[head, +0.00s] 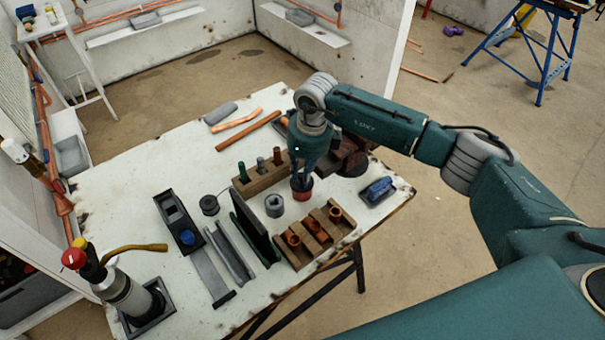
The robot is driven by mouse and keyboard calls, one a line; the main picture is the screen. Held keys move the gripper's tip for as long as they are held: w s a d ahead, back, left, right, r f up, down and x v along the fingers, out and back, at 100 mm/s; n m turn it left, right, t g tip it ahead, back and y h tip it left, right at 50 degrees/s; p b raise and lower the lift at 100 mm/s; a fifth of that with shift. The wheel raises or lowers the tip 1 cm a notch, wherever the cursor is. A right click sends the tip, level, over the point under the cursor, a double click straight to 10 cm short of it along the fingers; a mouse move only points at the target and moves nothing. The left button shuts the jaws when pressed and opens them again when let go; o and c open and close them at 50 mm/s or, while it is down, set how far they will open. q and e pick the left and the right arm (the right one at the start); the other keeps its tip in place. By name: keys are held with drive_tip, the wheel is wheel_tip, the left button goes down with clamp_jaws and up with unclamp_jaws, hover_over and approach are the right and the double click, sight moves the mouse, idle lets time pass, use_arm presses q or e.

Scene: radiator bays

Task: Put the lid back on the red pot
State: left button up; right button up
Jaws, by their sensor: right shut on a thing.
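The red pot (302,195) is a small round tub on the white workbench, behind the wooden block of copper fittings. My right gripper (302,178) comes down from above, right over the pot. It is shut on a small dark thing at the pot's top, which looks like the lid. The fingers and wrist hide most of it, so I cannot tell whether it is seated on the rim or just above it. My left gripper is out of view.
The wooden block with copper fittings (316,237) stands just in front of the pot, and a grey ring-shaped piece (274,205) to its left. A wooden rack (262,178) is behind left, a vise (352,160) behind right. A blue object (377,190) lies near the right edge.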

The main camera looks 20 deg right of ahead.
idle(0.3)
drive_tip(key=o, duration=1.4)
drive_tip(key=shift+r, duration=0.1)
drive_tip(key=shift+r+p, duration=1.85)
drive_tip(key=shift+r, duration=1.55)
clamp_jaws()
drive_tip(key=shift+f, duration=0.25)
